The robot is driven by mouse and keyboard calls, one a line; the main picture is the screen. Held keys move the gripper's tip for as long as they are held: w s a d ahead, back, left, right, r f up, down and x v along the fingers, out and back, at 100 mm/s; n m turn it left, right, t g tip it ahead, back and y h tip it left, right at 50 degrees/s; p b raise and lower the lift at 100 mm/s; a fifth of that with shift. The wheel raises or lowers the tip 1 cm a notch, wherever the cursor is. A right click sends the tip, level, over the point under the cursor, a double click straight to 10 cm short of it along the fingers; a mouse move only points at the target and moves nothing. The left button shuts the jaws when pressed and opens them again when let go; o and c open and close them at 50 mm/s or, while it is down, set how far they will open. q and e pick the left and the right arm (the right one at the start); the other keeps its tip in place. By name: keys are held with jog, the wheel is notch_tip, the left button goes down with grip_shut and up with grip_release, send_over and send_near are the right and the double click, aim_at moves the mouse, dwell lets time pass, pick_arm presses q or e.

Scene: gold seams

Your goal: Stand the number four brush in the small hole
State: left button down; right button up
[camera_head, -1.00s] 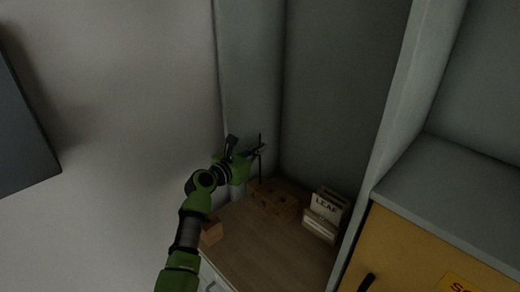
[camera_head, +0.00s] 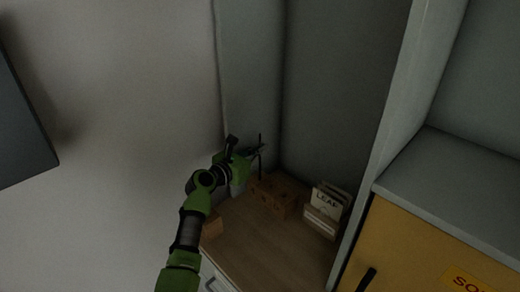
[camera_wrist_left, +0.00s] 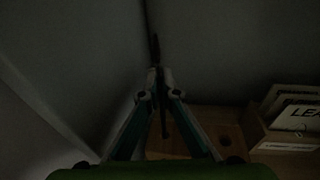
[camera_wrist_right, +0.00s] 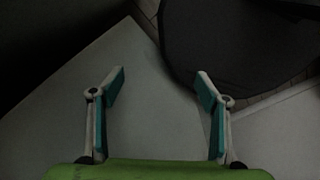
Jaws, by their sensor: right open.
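My left gripper (camera_head: 256,151) is at the back corner of the cabinet's wooden top, shut on a thin dark upright brush (camera_head: 260,141). In the left wrist view the fingertips (camera_wrist_left: 159,76) close on the brush (camera_wrist_left: 155,48), whose lower part runs down between the fingers. A brown wooden block (camera_head: 277,193) with holes stands below it; the block also shows in the left wrist view (camera_wrist_left: 215,122), with a dark round hole. The brush's lower end is too dark to place against the block. My right gripper (camera_wrist_right: 158,85) is open and empty.
A wooden holder (camera_head: 320,222) with cards marked LEAF (camera_head: 327,200) stands right of the block. Walls close in behind, and a pale panel stands at right.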

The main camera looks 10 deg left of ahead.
pick_arm(q)
jog(key=shift+f+b, duration=0.45)
jog(key=shift+f, duration=0.45)
jog(key=shift+f, duration=0.25)
jog(key=c, duration=2.2)
grip_release()
